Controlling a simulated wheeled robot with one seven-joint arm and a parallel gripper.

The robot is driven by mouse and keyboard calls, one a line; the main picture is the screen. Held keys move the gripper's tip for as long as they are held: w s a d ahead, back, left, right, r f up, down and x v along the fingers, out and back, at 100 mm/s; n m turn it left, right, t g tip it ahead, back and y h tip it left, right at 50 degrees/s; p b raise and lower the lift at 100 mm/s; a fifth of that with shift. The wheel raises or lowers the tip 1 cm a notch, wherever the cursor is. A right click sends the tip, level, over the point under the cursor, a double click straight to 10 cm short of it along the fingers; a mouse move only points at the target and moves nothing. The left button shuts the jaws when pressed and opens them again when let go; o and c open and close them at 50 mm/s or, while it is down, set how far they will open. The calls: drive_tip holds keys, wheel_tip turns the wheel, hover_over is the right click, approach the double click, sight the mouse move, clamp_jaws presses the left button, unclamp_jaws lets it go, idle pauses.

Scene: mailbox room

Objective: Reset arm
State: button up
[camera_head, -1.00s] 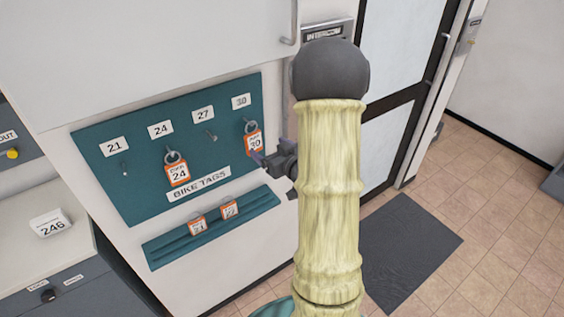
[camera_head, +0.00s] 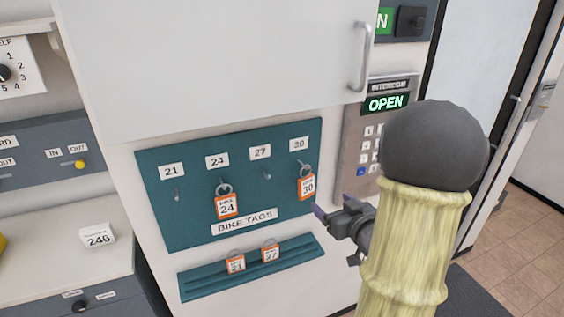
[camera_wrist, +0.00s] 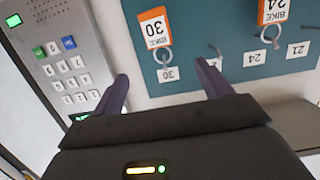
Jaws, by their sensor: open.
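My gripper (camera_head: 333,212) is open and empty in the head view, just right of the teal bike tag board (camera_head: 160,222). My pale arm hides part of the view to its right. In the wrist view my gripper (camera_wrist: 162,85) shows two dark fingers spread apart, with nothing between them. The orange tag 30 (camera_head: 306,187) hangs on its hook at the board's right side, close to my fingertips but apart from them. Tag 30 also shows upside down in the wrist view (camera_wrist: 154,28).
Tag 24 (camera_head: 226,205) hangs on its hook. Tags 21 (camera_head: 236,263) and 27 (camera_head: 270,252) sit on the lower ledge (camera_head: 200,283). An intercom panel (camera_head: 362,140) with a green OPEN display stands behind my arm. A white 246 block (camera_head: 97,236) lies on the left counter.

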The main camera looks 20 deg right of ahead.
drive_tip(key=shift+a, duration=0.1)
drive_tip(key=s+a+f+g, duration=0.4)
drive_tip(key=s+a+g, duration=0.1)
drive_tip(key=a, duration=0.4)
drive_tip(key=s+a+f+g, duration=0.3)
drive_tip(key=s+a+g, duration=0.3)
drive_tip(key=a+g, duration=0.2)
drive_tip(key=shift+s+a+f+h, duration=0.25)
drive_tip(key=shift+a+f+h, duration=0.1)
drive_tip(key=shift+a, duration=0.2)
idle(0.6)
